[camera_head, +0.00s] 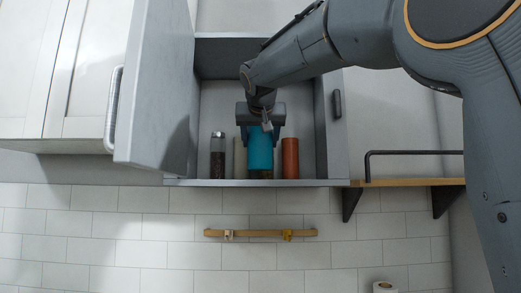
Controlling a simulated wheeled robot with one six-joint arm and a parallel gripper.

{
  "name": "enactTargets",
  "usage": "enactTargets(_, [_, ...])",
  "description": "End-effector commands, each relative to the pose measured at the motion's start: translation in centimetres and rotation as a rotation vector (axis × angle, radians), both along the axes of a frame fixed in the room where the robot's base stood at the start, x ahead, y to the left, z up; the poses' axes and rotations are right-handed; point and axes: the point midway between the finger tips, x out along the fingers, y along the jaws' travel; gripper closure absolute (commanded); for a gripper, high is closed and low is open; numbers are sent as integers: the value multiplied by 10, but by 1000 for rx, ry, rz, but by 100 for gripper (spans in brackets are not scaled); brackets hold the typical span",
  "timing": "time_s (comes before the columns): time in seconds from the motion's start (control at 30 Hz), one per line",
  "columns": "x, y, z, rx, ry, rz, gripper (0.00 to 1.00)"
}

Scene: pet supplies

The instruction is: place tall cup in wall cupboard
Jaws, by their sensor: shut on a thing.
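The tall cup (260,152) is a teal cylinder in the head view. My gripper (260,128) reaches into the open wall cupboard (255,183) from above right and is shut on the top of the cup. The cup is upright at the cupboard's opening, among the things inside. I cannot tell whether its base touches the cupboard floor. The grey cupboard door (160,85) stands open to the left.
Inside, a dark jar with a clear top (217,155) stands left of the cup and a red-brown cylinder (290,158) stands right. A pale cylinder (240,158) is partly hidden. A wooden shelf (415,182) is on the right, a rail (260,233) below.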

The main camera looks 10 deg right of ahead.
Motion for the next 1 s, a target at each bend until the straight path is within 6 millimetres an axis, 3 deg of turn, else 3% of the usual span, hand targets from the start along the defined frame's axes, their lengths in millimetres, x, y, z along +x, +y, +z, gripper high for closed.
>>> enactTargets(0.2, [0, -2, -25, -1, 0, -2, 69])
enactTargets(0.6, [0, -2, -30, 0, -2, -1, 69])
enactTargets(0.63, [0, -2, -30, -1, 0, -2, 36])
enactTargets(0.7, [0, -2, -30, -1, 0, -2, 24])
enactTargets(0.73, [0, -2, -30, -1, 0, -2, 21])
enactTargets(1.0, [0, -2, -30, -1, 0, -2, 21])
